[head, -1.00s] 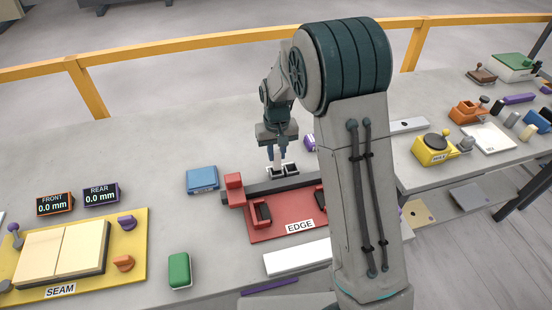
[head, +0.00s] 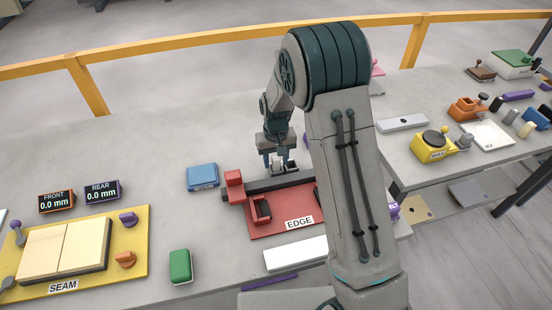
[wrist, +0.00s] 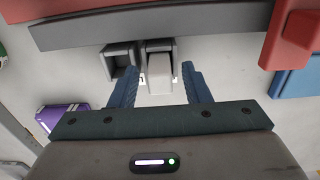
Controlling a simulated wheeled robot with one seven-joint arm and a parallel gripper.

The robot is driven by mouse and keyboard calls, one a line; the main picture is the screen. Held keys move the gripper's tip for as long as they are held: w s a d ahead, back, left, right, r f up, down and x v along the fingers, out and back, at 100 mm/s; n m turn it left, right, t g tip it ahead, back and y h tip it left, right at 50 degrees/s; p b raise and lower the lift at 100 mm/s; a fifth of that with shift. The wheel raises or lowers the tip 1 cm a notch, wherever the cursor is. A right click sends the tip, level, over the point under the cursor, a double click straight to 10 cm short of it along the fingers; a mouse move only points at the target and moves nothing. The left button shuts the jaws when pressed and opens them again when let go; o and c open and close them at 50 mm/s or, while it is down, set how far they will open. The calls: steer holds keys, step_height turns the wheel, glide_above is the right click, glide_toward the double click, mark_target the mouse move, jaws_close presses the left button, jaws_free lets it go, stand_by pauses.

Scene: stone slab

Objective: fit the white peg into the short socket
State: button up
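The white peg (wrist: 159,72) stands in the right-hand one of two small grey sockets (wrist: 157,45) in the wrist view. The left-hand socket (wrist: 112,66) is open and empty. I cannot tell from this angle which socket is the short one or how deep the peg sits. My gripper (wrist: 162,84) is open, with one blue finger on each side of the peg and a gap to both. In the head view my gripper (head: 279,160) is low over the sockets (head: 290,168), behind the red fixture; the peg is hard to make out there.
The red EDGE fixture (head: 280,219) with its dark bar (head: 272,184) lies in front of the sockets. A blue box (head: 202,176) is to the left. A purple box (wrist: 62,118) shows in the wrist view. A white bar (head: 296,254) lies at the front. The slab behind is clear.

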mark_target(276, 159)
steer(key=shift+r, duration=0.1)
step_height(276, 159, up, 12)
steer(key=b, duration=0.2)
steer(key=s+d+r+m+t, duration=0.1)
steer(key=s+d+r, duration=0.25)
steer(key=s, duration=0.25)
steer(key=s+d+r+t, duration=0.1)
steer(key=s+d+r, duration=0.2)
steer(key=s+r, duration=0.2)
steer(key=s+d, duration=0.2)
steer(key=s, duration=0.5)
steer(key=s+d+m+t, duration=0.1)
steer(key=s+d, duration=0.1)
steer(key=s, duration=0.6)
steer(key=shift+d+t, duration=0.3)
